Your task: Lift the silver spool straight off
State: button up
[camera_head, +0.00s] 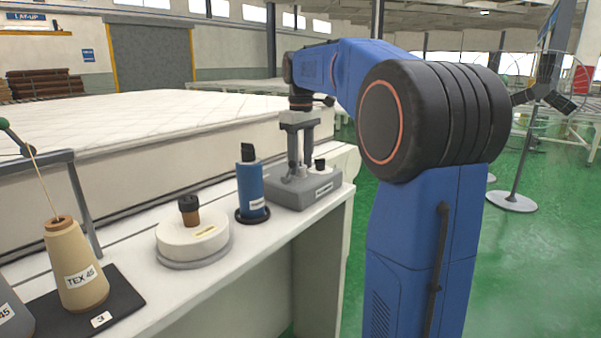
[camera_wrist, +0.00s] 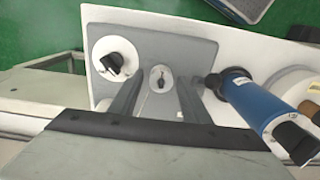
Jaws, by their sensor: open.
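The small silver spool (camera_wrist: 160,79) sits on a grey base block (camera_wrist: 189,50) and is seen from above in the wrist view, with a dark mark at its centre. My gripper (camera_wrist: 161,88) is open, one finger on each side of the spool, with visible gaps. In the head view, my gripper (camera_head: 301,168) points straight down over the grey base block (camera_head: 318,190) at the far end of the white bench. The spool (camera_head: 301,171) shows only as a small pale shape between the fingertips.
A black knob (camera_wrist: 114,64) on a white disc stands on the same block. A blue cylinder (camera_head: 251,190) stands close by. A round white holder (camera_head: 193,239) and a tan thread cone (camera_head: 75,265) stand nearer. A quilted mattress (camera_head: 70,125) lies behind the bench (camera_head: 300,225).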

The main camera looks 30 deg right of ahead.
jog(key=shift+f, duration=0.55)
jog(key=c, duration=1)
jog(key=shift+r, duration=0.15)
notch_tip(320, 180, up, 10)
jog(key=shift+f, duration=0.1)
